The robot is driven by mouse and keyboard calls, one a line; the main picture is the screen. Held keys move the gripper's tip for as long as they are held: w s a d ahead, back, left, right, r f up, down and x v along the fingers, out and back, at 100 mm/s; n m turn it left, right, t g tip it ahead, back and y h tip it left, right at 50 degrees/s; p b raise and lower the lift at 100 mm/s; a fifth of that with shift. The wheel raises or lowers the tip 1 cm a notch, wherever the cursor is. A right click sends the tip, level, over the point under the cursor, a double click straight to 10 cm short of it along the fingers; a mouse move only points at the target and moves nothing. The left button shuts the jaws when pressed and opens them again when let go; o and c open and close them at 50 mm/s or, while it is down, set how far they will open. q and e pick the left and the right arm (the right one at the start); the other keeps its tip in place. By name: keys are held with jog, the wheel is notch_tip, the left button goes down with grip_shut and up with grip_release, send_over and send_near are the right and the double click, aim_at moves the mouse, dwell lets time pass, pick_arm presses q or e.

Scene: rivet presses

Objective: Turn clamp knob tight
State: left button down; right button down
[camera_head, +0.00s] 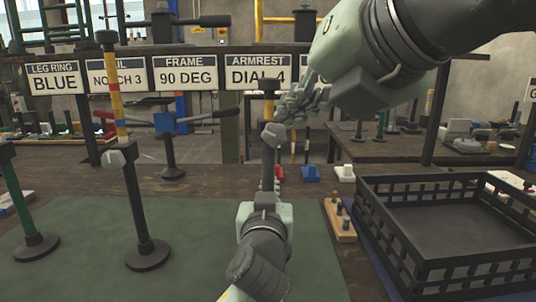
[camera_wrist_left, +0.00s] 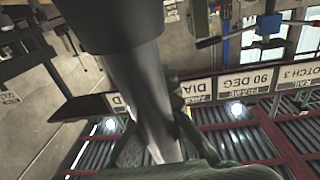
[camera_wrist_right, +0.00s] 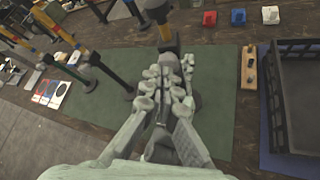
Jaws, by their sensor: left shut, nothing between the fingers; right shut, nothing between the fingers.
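The middle press post has a yellow upper part (camera_head: 269,88) and a grey clamp knob (camera_head: 273,134) on a dark column. My right gripper (camera_head: 290,108) reaches in from the upper right, shut and empty. Its fingertips are right beside the post, just above and right of the knob; I cannot tell whether they touch. In the right wrist view, its fingers (camera_wrist_right: 170,82) overlap the post below its yellow part (camera_wrist_right: 168,48). My left gripper (camera_head: 268,190) is low in front of the column, shut and empty, its fingers mostly hidden. The left wrist view is largely blocked by close dark and grey parts.
Two similar posts stand at left, one with a grey knob (camera_head: 118,158). A black crate (camera_head: 365,205) stands at right beside a wooden peg block (camera_head: 340,222). Red, blue (camera_head: 311,174) and white blocks lie behind. A sign reads DIAL 4 (camera_head: 258,76). The green mat has free room at left.

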aim_at(274, 135)
jog(key=shift+w+a+f, duration=0.1)
jog(key=shift+w+a, duration=0.15)
jog(key=shift+w, duration=0.8)
jog(key=shift+w+a+f, duration=0.1)
jog(key=shift+w+a, duration=0.1)
jog(key=shift+w, duration=0.85)
jog(key=shift+s+f, duration=0.1)
jog(key=shift+f, duration=0.35)
jog(key=shift+d, duration=0.2)
